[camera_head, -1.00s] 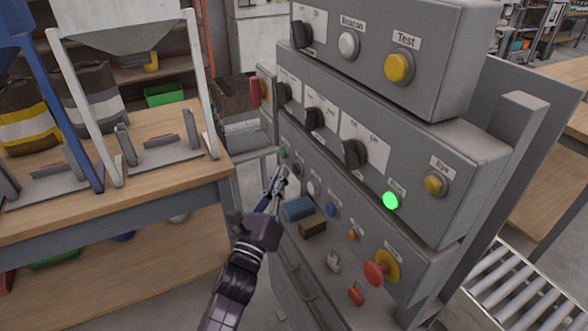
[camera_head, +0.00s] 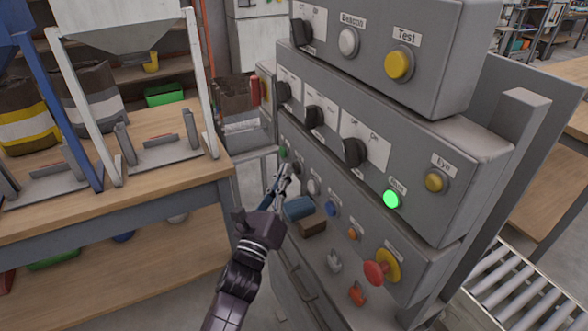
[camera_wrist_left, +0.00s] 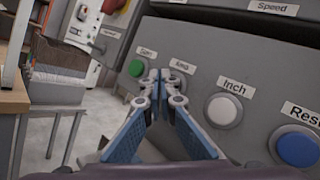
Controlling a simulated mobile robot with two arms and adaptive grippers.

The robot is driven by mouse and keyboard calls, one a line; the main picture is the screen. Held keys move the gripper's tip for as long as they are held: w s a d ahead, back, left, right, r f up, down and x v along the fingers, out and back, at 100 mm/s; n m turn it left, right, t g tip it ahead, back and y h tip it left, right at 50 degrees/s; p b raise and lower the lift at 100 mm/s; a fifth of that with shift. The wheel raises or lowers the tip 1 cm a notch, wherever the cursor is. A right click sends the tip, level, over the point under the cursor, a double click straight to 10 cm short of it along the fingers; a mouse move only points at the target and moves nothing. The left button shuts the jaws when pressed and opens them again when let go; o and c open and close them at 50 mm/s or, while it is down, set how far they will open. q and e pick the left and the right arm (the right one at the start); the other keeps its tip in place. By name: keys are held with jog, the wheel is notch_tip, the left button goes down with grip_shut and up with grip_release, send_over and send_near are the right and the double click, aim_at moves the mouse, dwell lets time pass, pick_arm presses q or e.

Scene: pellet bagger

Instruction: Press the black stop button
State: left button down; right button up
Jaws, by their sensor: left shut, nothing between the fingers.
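The black stop button (camera_head: 297,168) is on the lower front panel of the grey control cabinet, between a green button (camera_head: 283,153) and a white button (camera_head: 313,187). My left gripper (camera_head: 284,169) is shut and empty, with its fingertips right by the black button. In the left wrist view, the closed fingertips (camera_wrist_left: 160,77) lie in front of the black button's place and mostly hide it, under a small label. I cannot tell whether they touch it. The green button (camera_wrist_left: 136,68) shows just left of the tips. My right gripper is not in view.
A white Inch button (camera_wrist_left: 224,110) and a blue button (camera_wrist_left: 297,146) sit further right. A wooden table (camera_head: 150,190) stands left.

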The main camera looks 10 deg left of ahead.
pick_arm(q)
jog(key=shift+w+d+r, duration=0.1)
jog(key=shift+w+d, duration=0.05)
jog(key=shift+d, duration=0.15)
dwell(0.5)
jog(key=shift+a, duration=0.1)
jog(key=shift+s+a, duration=0.45)
jog(key=shift+a, duration=0.15)
jog(key=s+a+p, duration=0.1)
jog(key=s+a, duration=0.2)
jog(key=a, duration=0.2)
jog(key=shift+s, duration=0.2)
dwell(0.5)
